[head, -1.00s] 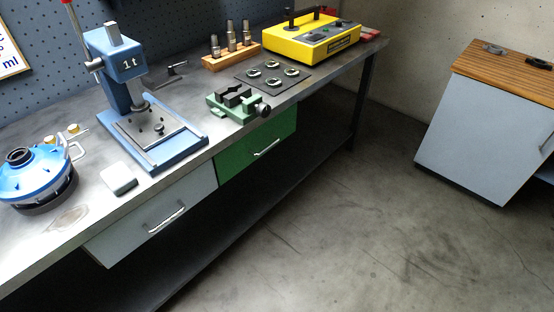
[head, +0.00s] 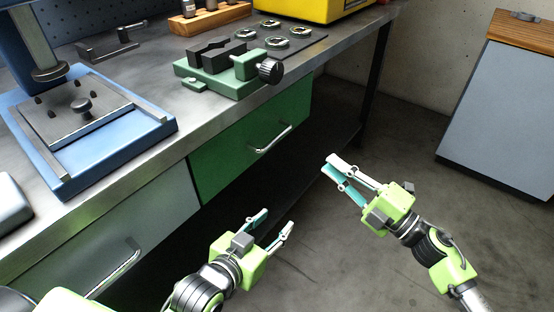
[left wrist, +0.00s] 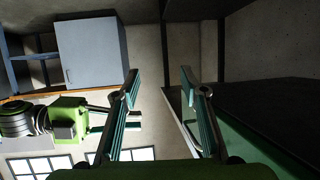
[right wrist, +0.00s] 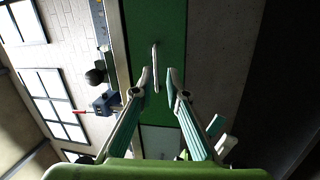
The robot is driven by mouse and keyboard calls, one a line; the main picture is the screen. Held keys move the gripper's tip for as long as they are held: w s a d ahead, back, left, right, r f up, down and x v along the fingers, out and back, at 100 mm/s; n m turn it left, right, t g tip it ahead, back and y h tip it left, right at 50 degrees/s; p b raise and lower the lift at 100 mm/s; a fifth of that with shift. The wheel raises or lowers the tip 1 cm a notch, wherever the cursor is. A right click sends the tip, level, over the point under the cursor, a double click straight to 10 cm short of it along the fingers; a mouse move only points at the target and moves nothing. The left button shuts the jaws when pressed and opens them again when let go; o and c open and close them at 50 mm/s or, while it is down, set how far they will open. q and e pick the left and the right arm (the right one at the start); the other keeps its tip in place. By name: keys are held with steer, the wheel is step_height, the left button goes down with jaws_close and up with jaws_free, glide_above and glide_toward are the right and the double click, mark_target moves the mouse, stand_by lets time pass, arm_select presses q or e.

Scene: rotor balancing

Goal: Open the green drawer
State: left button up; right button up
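The green drawer (head: 235,155) sits under the bench top, its front flush with the bench and shut. Its silver bar handle (head: 272,140) is on the front. My right gripper (head: 329,165) is open and empty, to the right of the handle and apart from it. In the right wrist view the handle (right wrist: 155,68) appears between the fingertips (right wrist: 158,72), with green drawer front (right wrist: 172,30) behind. My left gripper (head: 278,220) is open and empty, below the drawer in the head view. In the left wrist view its fingers (left wrist: 160,75) are spread.
A grey drawer (head: 90,235) with its own handle is left of the green one. A green vise (head: 220,75), a blue press (head: 70,140) and a yellow device (head: 320,8) stand on the bench (head: 170,90). A grey cabinet (head: 500,110) stands right; floor between is clear.

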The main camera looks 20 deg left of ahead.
mark_target(277, 137)
arm_select(q)
step_height(277, 137, up, 12)
steer(key=d+t+h+b, duration=0.1)
steer(key=t+b, duration=0.1)
steer(key=t, duration=0.3)
steer(key=shift+w+d+h, duration=0.2)
steer(key=shift+w+h, duration=0.2)
steer(key=shift+w, duration=0.05)
arm_select(e)
steer(key=a+r+n, duration=0.1)
steer(key=a, duration=0.4)
steer(key=w+a+r+n+g, duration=0.1)
steer(key=a, duration=0.3)
steer(key=w+a+r+n+g+y, duration=0.1)
steer(key=a, duration=0.4)
steer(key=shift+a+r, duration=0.35)
arm_select(q)
steer(key=shift+r, duration=0.1)
arm_select(e)
steer(key=shift+s, duration=0.1)
steer(key=shift+c, duration=0.4)
jaws_close()
steer(key=shift+d, duration=0.1)
